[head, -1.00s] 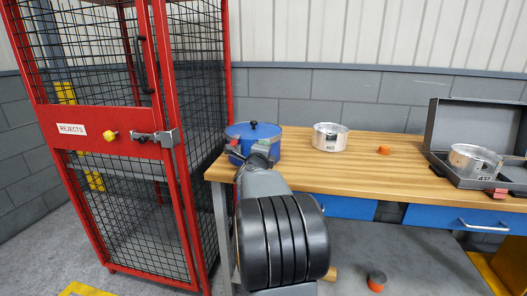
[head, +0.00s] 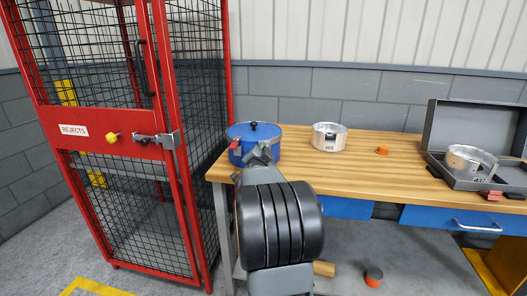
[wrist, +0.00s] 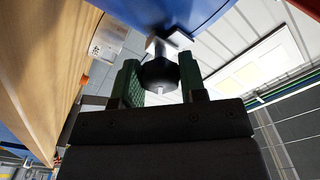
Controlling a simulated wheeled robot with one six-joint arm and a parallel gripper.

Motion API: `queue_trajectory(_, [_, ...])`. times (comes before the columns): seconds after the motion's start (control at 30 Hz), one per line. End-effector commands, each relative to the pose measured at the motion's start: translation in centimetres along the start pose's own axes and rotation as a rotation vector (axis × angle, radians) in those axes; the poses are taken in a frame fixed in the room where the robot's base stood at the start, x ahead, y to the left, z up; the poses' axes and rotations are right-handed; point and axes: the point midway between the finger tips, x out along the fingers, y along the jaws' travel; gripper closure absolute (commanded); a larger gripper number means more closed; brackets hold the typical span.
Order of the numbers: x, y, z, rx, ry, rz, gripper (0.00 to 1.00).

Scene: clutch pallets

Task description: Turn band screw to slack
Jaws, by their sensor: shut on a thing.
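A blue lidded pot (head: 243,135) with a black lid knob stands at the left end of the wooden bench. In the wrist view its blue side (wrist: 195,10) fills the top. A black screw knob (wrist: 158,72) with a pale tip sticks out from a metal fitting (wrist: 157,45) on the pot's side. My gripper (wrist: 160,76) has its green-padded fingers on either side of this knob, shut on it. In the head view my gripper (head: 259,155) is at the pot's front and partly hides it; the knob cannot be made out there. A small red part shows on the pot's left side.
A metal ring (head: 330,137) and an orange plug (head: 382,151) stand on the bench (head: 360,170), right of the pot. An open grey case (head: 436,168) holds a metal pan (head: 468,158). A red mesh cage (head: 170,150) stands close on the left.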

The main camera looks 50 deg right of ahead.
Motion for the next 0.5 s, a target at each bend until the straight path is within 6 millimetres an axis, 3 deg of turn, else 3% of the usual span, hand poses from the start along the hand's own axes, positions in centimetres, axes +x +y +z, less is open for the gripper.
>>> queue_trajectory(0.5, [0.0,0.01,-0.21,-0.489,-0.001,0.001,0.85])
